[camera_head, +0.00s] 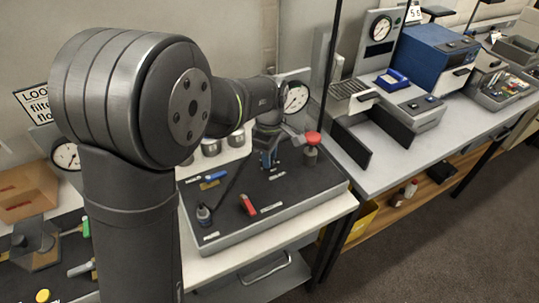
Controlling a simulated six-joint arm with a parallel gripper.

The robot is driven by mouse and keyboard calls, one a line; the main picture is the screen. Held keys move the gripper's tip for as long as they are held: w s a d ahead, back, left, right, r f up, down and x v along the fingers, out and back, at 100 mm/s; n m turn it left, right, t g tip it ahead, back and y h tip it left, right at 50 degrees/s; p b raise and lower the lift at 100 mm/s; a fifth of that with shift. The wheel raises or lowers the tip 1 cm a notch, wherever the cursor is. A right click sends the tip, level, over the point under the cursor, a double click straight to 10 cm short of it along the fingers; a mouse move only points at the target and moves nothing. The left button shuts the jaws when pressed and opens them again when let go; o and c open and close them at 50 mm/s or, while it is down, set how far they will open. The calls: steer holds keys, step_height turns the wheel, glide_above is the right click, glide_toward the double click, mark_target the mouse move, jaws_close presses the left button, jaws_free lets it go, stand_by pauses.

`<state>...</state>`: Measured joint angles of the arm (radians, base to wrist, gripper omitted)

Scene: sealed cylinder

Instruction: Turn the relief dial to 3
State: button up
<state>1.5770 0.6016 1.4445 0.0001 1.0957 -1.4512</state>
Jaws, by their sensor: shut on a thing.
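My gripper (268,148) points down at the back of the dark panel (235,217), left of a red-topped knob (312,138). It is shut on a small part at a blue fitting (267,160), which looks like the relief dial. The fingers and wrist cover most of that part, so its pointer and numbers cannot be read. A round white gauge (295,97) stands upright behind my wrist; its reading is too small to tell. A blue handle (213,176), a red lever (248,205) and a dark knob (204,214) are on the panel, apart from my gripper.
Metal cups (211,147) stand behind the panel, near my forearm. A dark upright post (334,70) rises right of it. A grey bench (450,130) with a blue instrument (437,57) extends to the right. The panel's front is open.

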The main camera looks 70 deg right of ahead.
steer(key=shift+n, duration=1)
steer(key=o, duration=1)
step_height(320, 180, up, 18)
steer(key=shift+f, duration=0.25)
steer(key=shift+f, duration=0.1)
step_height(320, 180, down, 17)
steer(key=shift+f, duration=0.15)
stand_by(0.4)
